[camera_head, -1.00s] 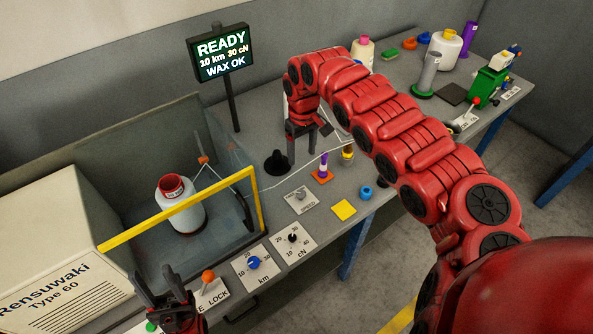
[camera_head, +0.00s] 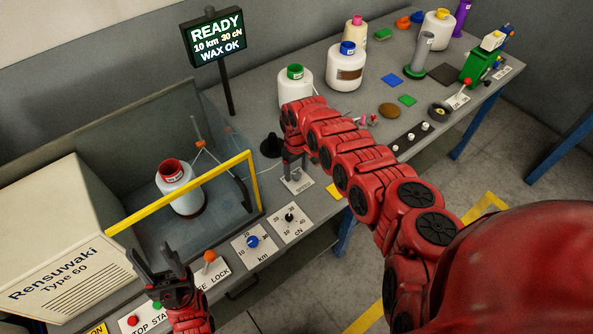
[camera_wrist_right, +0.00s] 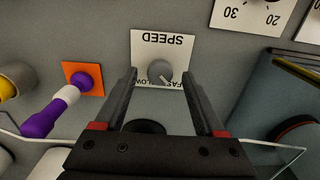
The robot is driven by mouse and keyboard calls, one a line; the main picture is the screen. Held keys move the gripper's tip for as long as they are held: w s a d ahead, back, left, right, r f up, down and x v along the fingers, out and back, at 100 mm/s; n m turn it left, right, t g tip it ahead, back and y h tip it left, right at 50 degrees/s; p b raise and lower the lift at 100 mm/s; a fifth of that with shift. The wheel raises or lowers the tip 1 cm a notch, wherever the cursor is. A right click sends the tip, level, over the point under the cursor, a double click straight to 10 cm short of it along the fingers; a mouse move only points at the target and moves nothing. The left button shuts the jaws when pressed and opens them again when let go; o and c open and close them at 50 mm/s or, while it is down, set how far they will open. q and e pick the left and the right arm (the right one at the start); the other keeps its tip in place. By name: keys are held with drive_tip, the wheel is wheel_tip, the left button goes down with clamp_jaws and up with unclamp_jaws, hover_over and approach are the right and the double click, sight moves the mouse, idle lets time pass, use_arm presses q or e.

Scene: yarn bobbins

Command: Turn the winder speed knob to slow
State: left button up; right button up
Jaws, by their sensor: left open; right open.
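The grey winder speed knob (camera_wrist_right: 160,70) sits on a white SPEED plate (camera_wrist_right: 147,44), upside down in the right wrist view. Its pale pointer is toward the plate's lower right edge there; the small words at that edge are partly covered. In the head view the plate (camera_head: 299,183) is partly behind my right gripper (camera_head: 293,172). My right gripper (camera_wrist_right: 159,78) is open, its fingers on either side of the knob in the wrist view, with gaps; I cannot tell its height. My left gripper (camera_head: 152,252) is open and empty above the front panel.
A black cone (camera_head: 271,146) stands beside my right gripper. An orange plate with a purple-and-white peg (camera_wrist_right: 66,95) is near the knob. Dials for km (camera_head: 252,241) and cN (camera_head: 290,217) lie in front. The winder's yellow-edged guard (camera_head: 255,182) is to the left.

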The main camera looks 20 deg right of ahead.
drive_tip(key=shift+f, duration=0.35)
drive_tip(key=shift+c, duration=0.2)
clamp_jaws()
